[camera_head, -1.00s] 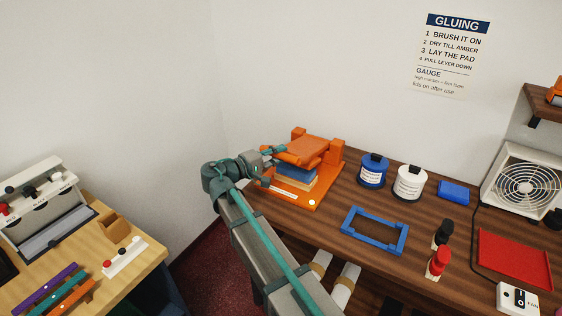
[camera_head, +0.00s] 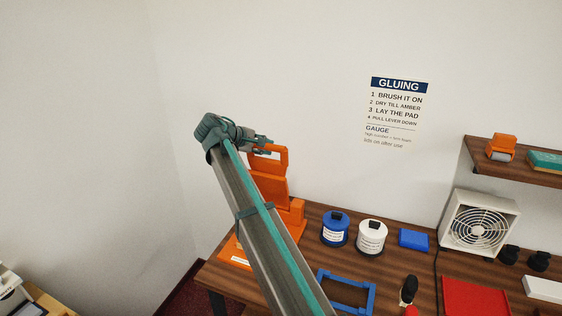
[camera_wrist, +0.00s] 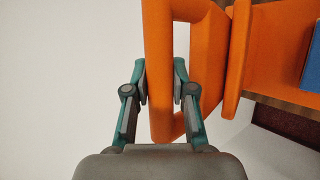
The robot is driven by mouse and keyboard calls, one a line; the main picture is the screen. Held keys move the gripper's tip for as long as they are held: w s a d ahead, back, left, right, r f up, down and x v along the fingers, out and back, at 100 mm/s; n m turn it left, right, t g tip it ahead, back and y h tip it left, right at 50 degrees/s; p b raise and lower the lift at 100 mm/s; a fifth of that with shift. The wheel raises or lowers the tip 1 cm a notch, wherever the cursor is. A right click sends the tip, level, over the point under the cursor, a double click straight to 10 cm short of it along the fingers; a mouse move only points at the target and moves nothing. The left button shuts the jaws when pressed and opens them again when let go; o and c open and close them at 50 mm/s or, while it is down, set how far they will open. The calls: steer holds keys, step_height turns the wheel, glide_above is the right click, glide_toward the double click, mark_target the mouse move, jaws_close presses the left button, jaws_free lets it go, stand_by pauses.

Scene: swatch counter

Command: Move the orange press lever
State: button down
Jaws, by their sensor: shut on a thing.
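The orange press lever (camera_head: 278,162) stands raised above the orange press (camera_head: 293,215) at the left end of the dark wooden counter. My gripper (camera_head: 262,147) is at the lever's top bar. In the wrist view the bar of the lever (camera_wrist: 157,40) runs between the two fingers of my gripper (camera_wrist: 159,82), which are shut on it. A bit of blue (camera_wrist: 312,60) shows at the right edge of the wrist view. My arm hides much of the press in the head view.
A blue jar (camera_head: 335,230), a white jar (camera_head: 371,238) and a blue block (camera_head: 413,239) stand right of the press. A blue frame (camera_head: 345,292) lies in front. A fan (camera_head: 479,223) and red tray (camera_head: 475,297) are farther right. The wall behind bears a gluing sign (camera_head: 397,115).

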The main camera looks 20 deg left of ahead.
steer(key=w+b, duration=0.1)
steer(key=w, duration=1.1)
steer(key=shift+d+r, duration=0.15)
steer(key=shift+r, duration=0.25)
steer(key=c, duration=0.9)
jaws_free()
steer(key=shift+c, duration=0.2)
steer(key=v, duration=1.2)
